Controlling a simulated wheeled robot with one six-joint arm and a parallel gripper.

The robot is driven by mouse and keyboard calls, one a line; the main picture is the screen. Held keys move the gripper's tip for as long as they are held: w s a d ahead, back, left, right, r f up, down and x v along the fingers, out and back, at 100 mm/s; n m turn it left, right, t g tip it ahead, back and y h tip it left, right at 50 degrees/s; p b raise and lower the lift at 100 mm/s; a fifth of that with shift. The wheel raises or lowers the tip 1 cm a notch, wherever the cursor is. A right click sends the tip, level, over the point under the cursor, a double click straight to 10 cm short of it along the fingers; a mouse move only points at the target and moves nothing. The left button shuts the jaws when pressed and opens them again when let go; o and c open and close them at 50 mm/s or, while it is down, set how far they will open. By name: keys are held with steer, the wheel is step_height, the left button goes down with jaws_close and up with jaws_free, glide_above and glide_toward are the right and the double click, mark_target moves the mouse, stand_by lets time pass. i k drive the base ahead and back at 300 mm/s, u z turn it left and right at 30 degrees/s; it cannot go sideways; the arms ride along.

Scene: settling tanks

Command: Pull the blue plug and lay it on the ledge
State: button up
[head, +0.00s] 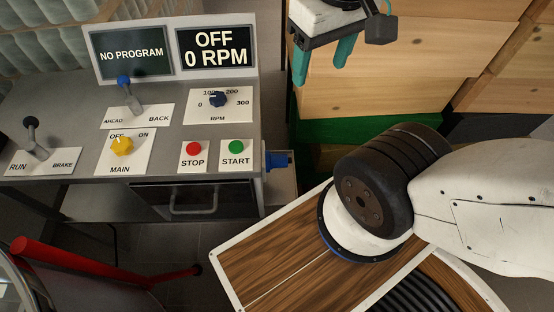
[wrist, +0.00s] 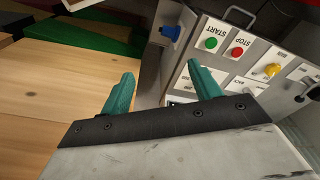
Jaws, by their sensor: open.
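The blue plug (head: 278,160) sticks out of the right side of the grey control console, low near the START button. It also shows in the wrist view (wrist: 170,33), beyond my fingertips. A small pale ledge (head: 283,190) juts out just below the plug beside the console. My gripper (head: 322,80) hangs above and to the right of the plug in the head view, in front of wooden crates. Its two teal fingers are spread apart with nothing between them, as the wrist view (wrist: 161,75) also shows.
The console (head: 75,100) carries levers, knobs, a red STOP button (head: 193,149) and a green START button (head: 236,146). Its screen reads OFF, 0 RPM. Wooden crates (head: 410,75) stand close behind my gripper. A red rail (head: 95,262) is at lower left.

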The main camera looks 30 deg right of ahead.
mark_target(276, 160)
steer(key=u, duration=0.7)
steer(key=k, duration=1.1)
steer(key=z, duration=0.5)
